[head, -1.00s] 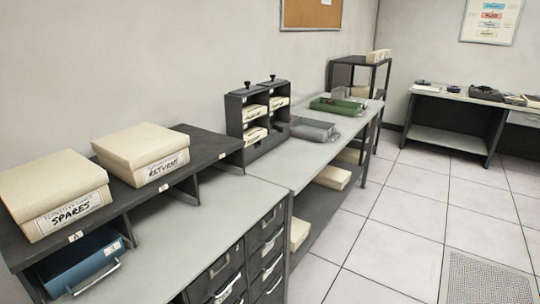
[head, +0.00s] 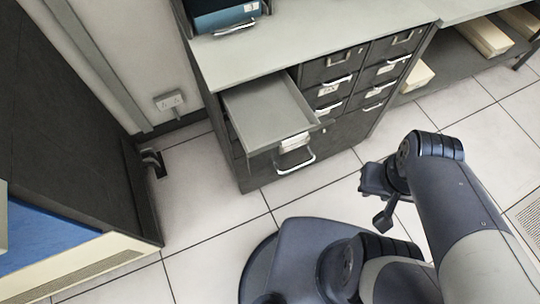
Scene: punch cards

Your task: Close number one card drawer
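A dark grey card cabinet (head: 360,125) with several drawers stands below a light grey top in the head view. Its top-left drawer (head: 265,105) is pulled well out, and I see down into its grey inside, which looks empty. The other drawers look shut. My gripper (head: 376,200) is to the right of and apart from the open drawer's front, with nothing visible in it. Its fingers are seen at an angle, so their opening is unclear.
A blue tray with a handle (head: 235,28) sits on the cabinet top (head: 330,22). A dark cabinet with a blue panel (head: 45,240) stands at left. Tiled floor (head: 215,185) is clear in front of the drawer. Cream boxes (head: 480,35) lie on a low shelf at right.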

